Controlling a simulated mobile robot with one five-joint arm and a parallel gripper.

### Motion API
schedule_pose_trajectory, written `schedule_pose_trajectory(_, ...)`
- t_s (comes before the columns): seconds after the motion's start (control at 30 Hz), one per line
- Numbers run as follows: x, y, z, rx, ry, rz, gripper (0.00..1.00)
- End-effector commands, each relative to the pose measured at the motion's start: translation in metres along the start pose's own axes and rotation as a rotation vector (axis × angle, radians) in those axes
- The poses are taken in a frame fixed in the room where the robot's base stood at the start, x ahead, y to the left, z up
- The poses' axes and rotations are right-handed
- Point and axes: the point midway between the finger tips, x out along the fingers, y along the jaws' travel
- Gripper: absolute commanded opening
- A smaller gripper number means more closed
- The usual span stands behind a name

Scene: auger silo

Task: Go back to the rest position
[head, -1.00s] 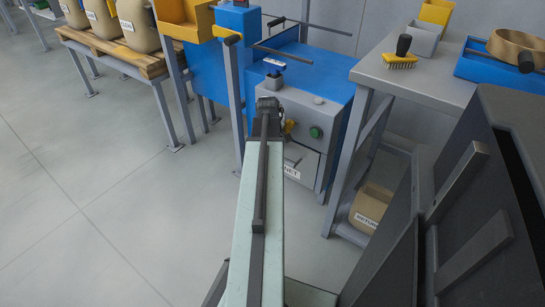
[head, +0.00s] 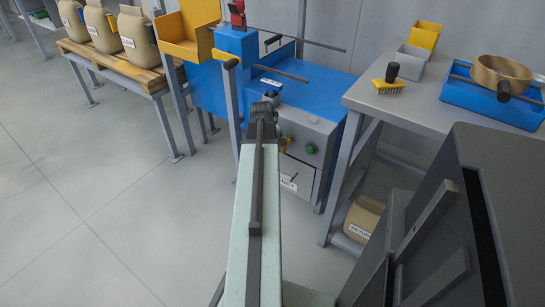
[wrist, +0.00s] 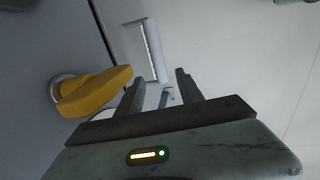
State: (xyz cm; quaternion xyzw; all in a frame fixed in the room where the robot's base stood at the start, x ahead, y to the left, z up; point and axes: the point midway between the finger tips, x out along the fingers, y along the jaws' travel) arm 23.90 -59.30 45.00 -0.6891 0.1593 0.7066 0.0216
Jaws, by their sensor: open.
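My arm reaches forward in the head view toward a blue and grey machine (head: 318,92). My gripper is hidden there behind the arm's far end. In the wrist view my gripper (wrist: 160,84) is open, with two dark fingers apart and nothing between them. A yellow handle (wrist: 95,92) on a grey panel is left of the fingers, apart from them. A pale bar-shaped handle (wrist: 154,50) shows beyond the fingertips.
A grey workbench (head: 425,112) with a brush (head: 390,78), bins and a blue tray (head: 490,105) stands at right. Several sacks stand on a pallet (head: 125,72) at left. The left floor is clear.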

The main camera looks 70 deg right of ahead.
Motion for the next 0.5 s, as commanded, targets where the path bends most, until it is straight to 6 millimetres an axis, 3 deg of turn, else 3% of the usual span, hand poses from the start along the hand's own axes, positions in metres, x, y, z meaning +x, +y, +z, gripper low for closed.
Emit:
schedule_pose_trajectory(0.07,-0.011,0.0005,0.0001,0.0,0.0,0.0,0.44)
schedule_pose_trajectory(0.5,-0.0081,-0.0002,-0.0001,0.0,0.0,0.0,0.44)
